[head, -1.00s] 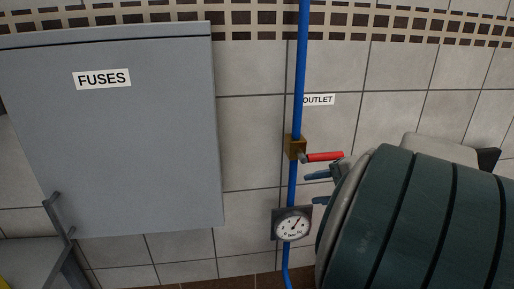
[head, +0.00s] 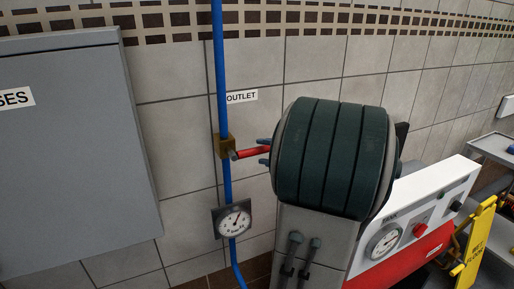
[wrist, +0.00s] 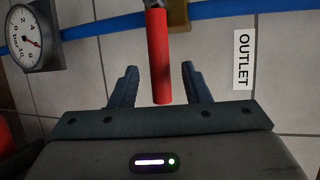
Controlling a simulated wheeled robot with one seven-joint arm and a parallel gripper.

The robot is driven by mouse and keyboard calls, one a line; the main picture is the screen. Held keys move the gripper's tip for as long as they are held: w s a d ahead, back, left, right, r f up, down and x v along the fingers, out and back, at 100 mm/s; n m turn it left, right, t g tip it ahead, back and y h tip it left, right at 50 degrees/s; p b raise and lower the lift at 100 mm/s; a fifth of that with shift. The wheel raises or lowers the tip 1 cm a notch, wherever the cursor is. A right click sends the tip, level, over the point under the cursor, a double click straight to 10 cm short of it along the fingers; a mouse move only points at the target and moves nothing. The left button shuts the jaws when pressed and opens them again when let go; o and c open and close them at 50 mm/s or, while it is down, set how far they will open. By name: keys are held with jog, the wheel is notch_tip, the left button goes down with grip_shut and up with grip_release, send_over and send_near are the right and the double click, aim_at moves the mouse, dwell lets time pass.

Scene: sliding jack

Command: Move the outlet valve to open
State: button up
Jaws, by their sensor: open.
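The outlet valve is a brass body (head: 226,147) on a vertical blue pipe, with a red lever (head: 252,152) pointing to the right, across the pipe. The OUTLET label (head: 242,96) is on the wall above right of it. In the wrist view the red lever (wrist: 160,57) reaches between the two fingers of my gripper (wrist: 158,84), which is open, with a gap on both sides. The brass body (wrist: 178,14) shows beyond the lever. In the head view my gripper (head: 264,151) is mostly hidden behind my arm; only the blue fingertips show, by the lever's end.
A round gauge (head: 233,219) is on the pipe below the valve. A grey fuse cabinet (head: 75,160) is on the wall to the left. A white and red machine (head: 415,225) and a yellow wet-floor sign (head: 475,245) stand at the right.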

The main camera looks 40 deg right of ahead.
aim_at(261, 152)
jog(key=shift+x, duration=1.7)
jog(key=shift+s, duration=0.1)
